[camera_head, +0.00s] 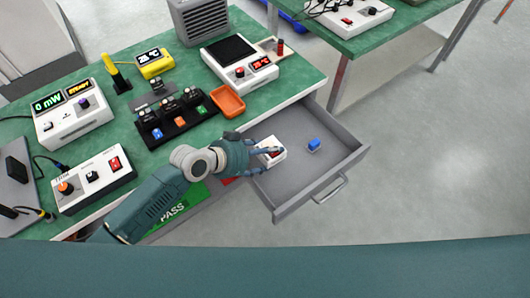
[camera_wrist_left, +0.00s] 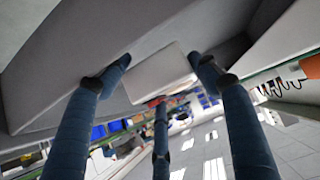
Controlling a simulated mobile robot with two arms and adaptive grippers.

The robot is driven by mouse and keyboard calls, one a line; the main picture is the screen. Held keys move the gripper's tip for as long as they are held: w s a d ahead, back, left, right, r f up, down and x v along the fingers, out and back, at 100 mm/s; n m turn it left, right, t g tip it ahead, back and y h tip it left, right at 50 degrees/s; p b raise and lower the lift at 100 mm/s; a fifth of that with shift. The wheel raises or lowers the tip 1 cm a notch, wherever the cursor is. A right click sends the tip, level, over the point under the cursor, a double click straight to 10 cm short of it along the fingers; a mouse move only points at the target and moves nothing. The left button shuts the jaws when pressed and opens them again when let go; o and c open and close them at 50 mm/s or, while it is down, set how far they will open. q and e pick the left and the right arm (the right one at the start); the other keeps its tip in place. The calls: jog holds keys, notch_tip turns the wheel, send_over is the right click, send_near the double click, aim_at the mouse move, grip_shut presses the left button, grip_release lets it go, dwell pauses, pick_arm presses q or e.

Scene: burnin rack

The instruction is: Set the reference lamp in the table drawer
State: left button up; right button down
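A small white box with a red part on top (camera_head: 270,150), seemingly the reference lamp, is inside or just over the open grey table drawer (camera_head: 290,185), near its left end. My left gripper (camera_head: 268,150) reaches over the drawer's side with its fingers around the box. In the left wrist view, the white box (camera_wrist_left: 158,72) sits between the fingertips of my left gripper (camera_wrist_left: 160,68), which appear to touch its sides. Whether the box rests on the drawer floor is hard to tell. My right gripper is not in view.
An orange tray (camera_head: 228,101) sits on the green tabletop (camera_head: 130,130) by the drawer. Several instruments fill the table. The drawer's front and right floor are clear.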

pick_arm(q)
jog(key=shift+o, duration=0.3)
jog(key=shift+r+p, duration=0.35)
jog(key=v, duration=1.2)
jog(key=shift+r, duration=0.4)
jog(key=shift+d, duration=0.1)
